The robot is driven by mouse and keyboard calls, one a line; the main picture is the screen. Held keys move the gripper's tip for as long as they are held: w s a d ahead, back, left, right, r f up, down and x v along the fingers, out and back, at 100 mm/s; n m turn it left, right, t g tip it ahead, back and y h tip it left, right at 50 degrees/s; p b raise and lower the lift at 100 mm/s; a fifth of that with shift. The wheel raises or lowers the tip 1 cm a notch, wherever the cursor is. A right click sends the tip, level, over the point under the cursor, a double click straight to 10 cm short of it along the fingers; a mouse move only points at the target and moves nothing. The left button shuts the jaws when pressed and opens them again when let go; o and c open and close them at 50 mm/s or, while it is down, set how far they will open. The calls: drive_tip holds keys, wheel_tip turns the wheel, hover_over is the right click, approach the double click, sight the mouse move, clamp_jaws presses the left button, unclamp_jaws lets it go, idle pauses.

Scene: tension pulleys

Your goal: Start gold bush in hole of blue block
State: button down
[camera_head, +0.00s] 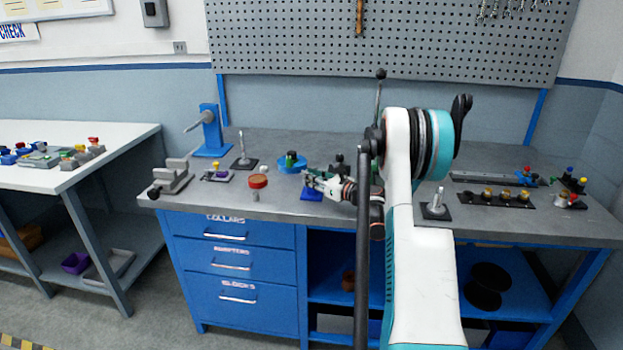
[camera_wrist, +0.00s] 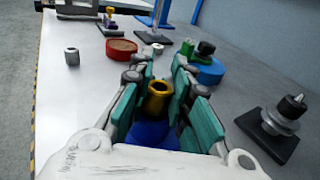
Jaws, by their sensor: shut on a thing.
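The gold bush (camera_wrist: 158,98) shows in the wrist view between the teal finger pads of my gripper (camera_wrist: 157,92), which is shut on it. The bush stands roughly upright with its open top showing. The blue block (camera_wrist: 152,133) lies just below and behind the bush, partly covered by my gripper body. In the head view my gripper (camera_head: 318,181) is over the blue block (camera_head: 311,195) near the bench's front edge. The block's hole is hidden, and I cannot tell whether the bush's lower end touches it.
A blue round dish (camera_wrist: 209,71) with a green part stands beyond my gripper. A red disc (camera_wrist: 121,48) and a small grey bush (camera_wrist: 72,57) lie to the left. A dark base with a post (camera_wrist: 272,127) stands at right. Bare bench lies at left front.

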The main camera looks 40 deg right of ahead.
drive_tip(key=shift+f, duration=0.1)
drive_tip(key=shift+f, duration=0.2)
drive_tip(key=shift+r+b, duration=0.3)
drive_tip(key=shift+b, duration=0.05)
idle(0.8)
drive_tip(key=shift+f, duration=0.15)
drive_tip(key=shift+f, duration=0.1)
drive_tip(key=shift+r+b, duration=0.3)
idle(1.2)
idle(0.5)
